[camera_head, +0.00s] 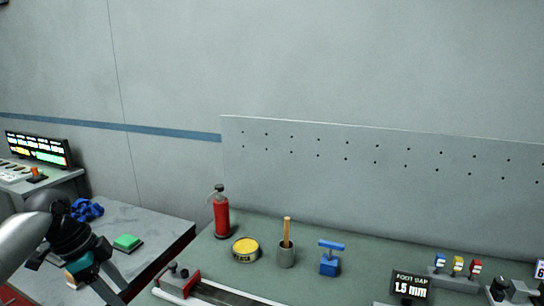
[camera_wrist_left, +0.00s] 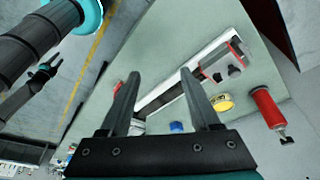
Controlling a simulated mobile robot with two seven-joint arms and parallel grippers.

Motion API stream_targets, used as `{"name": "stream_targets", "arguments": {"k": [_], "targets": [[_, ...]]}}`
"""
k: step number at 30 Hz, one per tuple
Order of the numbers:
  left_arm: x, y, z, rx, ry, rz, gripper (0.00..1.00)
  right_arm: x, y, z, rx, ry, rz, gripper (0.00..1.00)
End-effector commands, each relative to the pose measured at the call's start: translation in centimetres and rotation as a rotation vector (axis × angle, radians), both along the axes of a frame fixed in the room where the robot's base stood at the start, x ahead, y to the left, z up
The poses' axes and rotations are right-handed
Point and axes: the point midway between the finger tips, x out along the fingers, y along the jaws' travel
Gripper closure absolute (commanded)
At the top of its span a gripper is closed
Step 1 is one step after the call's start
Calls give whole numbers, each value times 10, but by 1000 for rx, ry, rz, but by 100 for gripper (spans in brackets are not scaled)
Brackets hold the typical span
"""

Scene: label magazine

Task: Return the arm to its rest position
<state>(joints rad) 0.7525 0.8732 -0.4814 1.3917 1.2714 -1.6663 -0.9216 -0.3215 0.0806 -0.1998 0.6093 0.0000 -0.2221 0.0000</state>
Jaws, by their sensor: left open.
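My left gripper (camera_head: 116,290) comes in from the lower left in the head view. It is over the gap between the grey side table (camera_head: 155,226) and the green-topped bench (camera_head: 222,268), with its fingers apart and nothing between them. In the left wrist view, both fingers (camera_wrist_left: 160,74) stand apart over the bench and the rail (camera_wrist_left: 172,92). A dark arm with teal rings, seemingly my right arm, enters that view at the upper left. Its small gripper (camera_wrist_left: 52,68) is too small to read clearly. The right gripper is not in the head view.
On the bench stand a red extinguisher (camera_head: 221,215), yellow tin (camera_head: 245,250), grey cup with a stick (camera_head: 286,255), blue T-handled tool (camera_head: 330,262) and "1.5 mm" display (camera_head: 409,286). A green block (camera_head: 127,242) lies on the side table. A perforated panel (camera_head: 380,185) rises behind.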

Motion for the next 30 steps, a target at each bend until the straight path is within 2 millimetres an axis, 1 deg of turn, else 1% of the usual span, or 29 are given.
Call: {"name": "stream_targets", "arguments": {"k": [1,5,6,7,10,12,15,19,24,27,30], "targets": [[-5,-13,-15,9,14,-7,37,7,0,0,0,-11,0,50],[-22,-42,-51,41,39,-1,37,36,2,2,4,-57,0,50],[-28,-52,-63,51,44,4,37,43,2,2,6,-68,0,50],[-34,-60,-72,58,49,10,37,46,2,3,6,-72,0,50],[-55,-88,-100,72,53,38,37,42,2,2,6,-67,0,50],[-71,-106,-116,75,50,69,37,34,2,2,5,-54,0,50],[-95,-130,-133,71,43,131,37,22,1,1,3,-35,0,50],[-127,-155,-148,56,28,239,37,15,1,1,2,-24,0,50],[-169,-174,-153,32,10,431,37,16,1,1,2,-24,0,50],[-189,-177,-150,24,0,553,37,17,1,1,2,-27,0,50],[-206,-174,-146,23,-9,661,37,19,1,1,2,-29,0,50]]}}
